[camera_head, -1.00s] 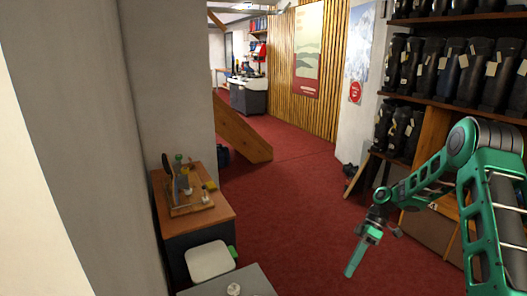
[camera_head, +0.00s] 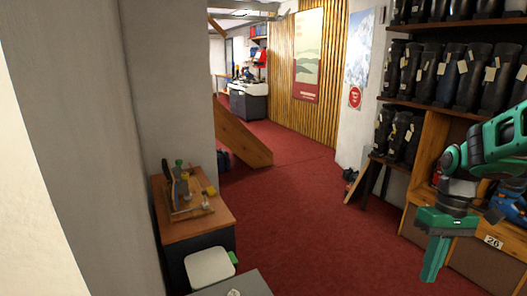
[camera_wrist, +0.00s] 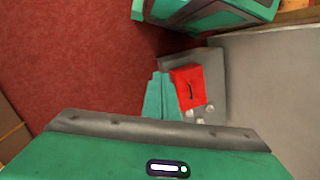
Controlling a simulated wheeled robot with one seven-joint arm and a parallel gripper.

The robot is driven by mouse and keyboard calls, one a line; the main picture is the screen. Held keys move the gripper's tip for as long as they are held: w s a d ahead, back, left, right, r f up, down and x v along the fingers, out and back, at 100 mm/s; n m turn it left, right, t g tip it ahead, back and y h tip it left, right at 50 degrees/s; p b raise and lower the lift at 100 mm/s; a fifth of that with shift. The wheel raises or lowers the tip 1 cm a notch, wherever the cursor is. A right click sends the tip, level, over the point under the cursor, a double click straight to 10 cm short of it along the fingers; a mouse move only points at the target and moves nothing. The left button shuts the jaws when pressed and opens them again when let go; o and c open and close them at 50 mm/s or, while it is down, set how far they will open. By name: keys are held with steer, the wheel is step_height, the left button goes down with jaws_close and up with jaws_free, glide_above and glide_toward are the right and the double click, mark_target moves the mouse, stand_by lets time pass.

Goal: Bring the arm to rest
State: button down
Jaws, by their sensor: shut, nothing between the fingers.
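My gripper (camera_head: 432,268) is at the right of the head view, pointing down over the red floor, with the green arm folded above it. Its fingers are together and hold nothing. In the wrist view the closed green fingers (camera_wrist: 161,97) show at the centre. A red box-like thing with a dark mark (camera_wrist: 188,86) lies just beyond them on a grey surface; the fingers overlap its edge in the picture, and I cannot tell the distance.
A wooden-topped bench (camera_head: 215,216) with tools stands at left, near a white-topped stool (camera_head: 208,267). Shelves of boots (camera_head: 444,75) stand at right, close behind my arm. The red carpet (camera_head: 300,215) between them is clear. A wooden ramp-like panel (camera_head: 240,138) stands farther back.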

steer(key=s+d+r+m+t, duration=0.1)
steer(key=s+m, duration=0.2)
steer(key=s, duration=0.5)
steer(key=s+d+r+m+t+h, duration=0.1)
steer(key=s+m, duration=0.3)
steer(key=s, duration=0.4)
steer(key=shift+s+d+r+m, duration=0.2)
steer(key=shift+d+m, duration=0.05)
steer(key=shift+m, duration=0.05)
steer(key=shift+w+f+h, duration=0.25)
steer(key=shift+w+h, duration=0.05)
steer(key=shift+w, duration=0.35)
